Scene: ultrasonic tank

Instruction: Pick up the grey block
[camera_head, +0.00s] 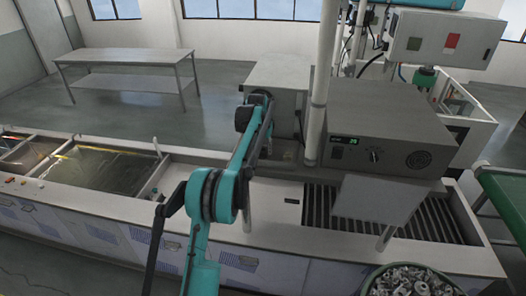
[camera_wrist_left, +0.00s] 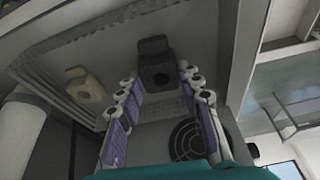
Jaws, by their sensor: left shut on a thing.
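My left arm reaches forward from the bottom of the head view, over the front of the tank line; its gripper is mostly hidden there. In the left wrist view my left gripper (camera_wrist_left: 157,78) shows two fingers with purple pads, spread apart on either side of a dark grey block (camera_wrist_left: 154,47). The block sits between the fingertips, and the gripper is shut on it. Whether the block touches anything below it, I cannot tell. In the head view I cannot make out the block. My right gripper is not in view.
A grey generator box (camera_head: 375,125) with a green display stands right of my arm, beside a slatted opening (camera_head: 435,220). A basket of metal parts (camera_head: 412,282) is at the bottom right. A beige part (camera_wrist_left: 86,86) is near the left finger. A table (camera_head: 125,56) stands behind.

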